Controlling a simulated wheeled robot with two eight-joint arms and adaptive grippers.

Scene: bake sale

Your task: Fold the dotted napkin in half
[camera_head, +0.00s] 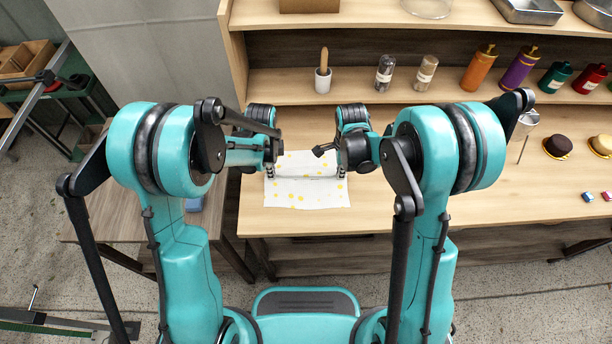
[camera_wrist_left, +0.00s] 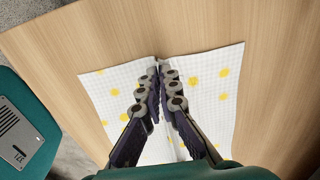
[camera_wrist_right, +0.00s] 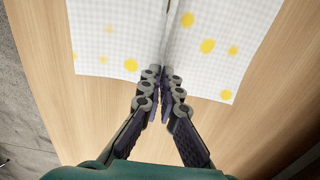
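The dotted napkin (camera_head: 308,195), white with yellow dots and a faint grid, lies on the wooden table. A raised straight ridge crosses its middle from left to right in the head view. My left gripper (camera_head: 268,174) is at the ridge's left end; in the left wrist view its fingertips (camera_wrist_left: 160,66) are together on the napkin (camera_wrist_left: 210,90). My right gripper (camera_head: 341,176) is at the ridge's right end; in the right wrist view its fingertips (camera_wrist_right: 164,74) close around the ridge at the napkin's (camera_wrist_right: 120,30) edge. The pinched cloth is mostly hidden by the fingers.
A shelf behind holds a white mortar with a pestle (camera_head: 323,80), jars and colored bottles (camera_head: 479,68). Small cakes (camera_head: 558,147) stand at the far right. A side table (camera_head: 120,215) is at the left.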

